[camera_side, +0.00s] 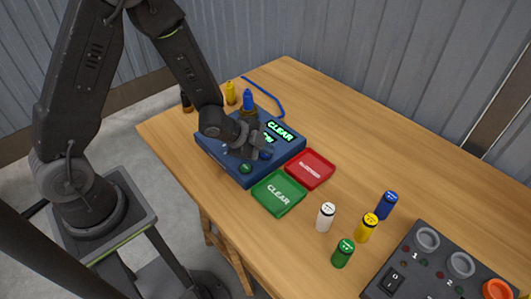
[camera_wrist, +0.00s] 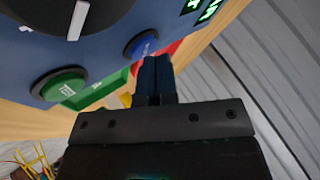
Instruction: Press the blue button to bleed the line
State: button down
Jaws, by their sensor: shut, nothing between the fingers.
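The blue button (camera_side: 266,155) sits on the sloped top of a blue box (camera_side: 213,152). In the wrist view the blue button (camera_wrist: 141,45) is a disc in a dark ring, just above and left of my fingertips. My gripper (camera_side: 262,146) is over the box, beside the button in the side view. In the wrist view my gripper (camera_wrist: 157,62) has its fingers together with nothing between them. I cannot tell whether the tips touch the panel. A green button (camera_side: 246,169) is on the same panel, and it shows in the wrist view (camera_wrist: 60,88).
A green tray (camera_side: 279,207) and a red tray (camera_side: 310,180) lie in front of the box. A black knob (camera_wrist: 75,18) is on the panel. Lit displays (camera_side: 280,132) read CLEAR. Several small bottles (camera_side: 326,217) stand near a grey switch panel (camera_side: 420,270) at the right.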

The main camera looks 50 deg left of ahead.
aim_at(265, 155)
jog(key=shift+f, duration=0.25)
jog(key=shift+r, duration=0.15)
dwell(0.3)
jog(key=shift+r, duration=0.75)
jog(key=shift+r, duration=0.1)
jog(key=shift+r, duration=2.4)
jog(key=shift+r, duration=0.1)
